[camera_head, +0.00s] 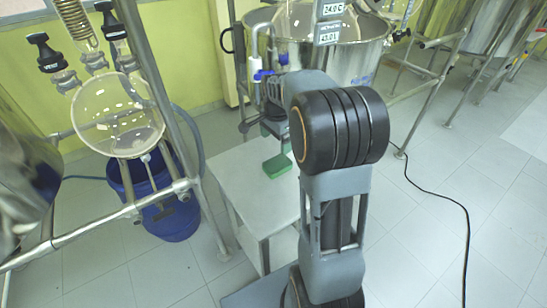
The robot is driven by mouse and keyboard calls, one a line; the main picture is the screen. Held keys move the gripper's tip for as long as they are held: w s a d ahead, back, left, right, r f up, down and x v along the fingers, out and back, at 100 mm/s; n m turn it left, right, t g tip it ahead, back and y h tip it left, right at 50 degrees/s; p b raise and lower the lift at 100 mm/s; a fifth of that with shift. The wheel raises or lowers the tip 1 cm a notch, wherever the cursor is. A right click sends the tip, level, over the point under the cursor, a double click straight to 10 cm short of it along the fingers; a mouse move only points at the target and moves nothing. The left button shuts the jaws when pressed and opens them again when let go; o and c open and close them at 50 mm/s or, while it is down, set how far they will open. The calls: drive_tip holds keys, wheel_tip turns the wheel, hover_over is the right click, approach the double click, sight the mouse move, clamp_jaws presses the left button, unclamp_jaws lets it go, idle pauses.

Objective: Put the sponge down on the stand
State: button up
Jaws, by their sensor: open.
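A green sponge (277,166) shows over the top of the pale grey stand (238,180), toward its right side. It appears to lie flat on the stand's surface. My gripper (274,132) is beyond my arm's dark joint, just above the sponge, and is small and partly hidden. Its jaws are open. A darker green patch shows at the gripper's end, and I cannot tell what it is. My arm hides the right part of the stand.
A round glass flask (118,115) hangs in a metal frame at left, above a blue bucket (165,205). A large steel vessel (345,50) stands behind the stand. A black cable (440,195) crosses the tiled floor at right. The stand's left top is clear.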

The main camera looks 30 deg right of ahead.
drive_tip(key=s+a+r+n+t, duration=0.1)
drive_tip(key=s+a+n, duration=0.5)
drive_tip(key=s+n, duration=0.2)
drive_tip(key=s+a+r+n+t, duration=0.1)
drive_tip(key=s+a+n+t, duration=0.1)
drive_tip(key=s+a+n, duration=0.3)
drive_tip(key=s+n, duration=0.2)
drive_tip(key=s, duration=0.2)
drive_tip(key=shift+a+n, duration=0.4)
drive_tip(key=shift+r, duration=0.1)
wheel_tip(320, 180, up, 5)
drive_tip(key=p, duration=0.4)
drive_tip(key=shift+r+p, duration=0.15)
drive_tip(key=shift+p, duration=0.2)
drive_tip(key=shift+s, duration=0.1)
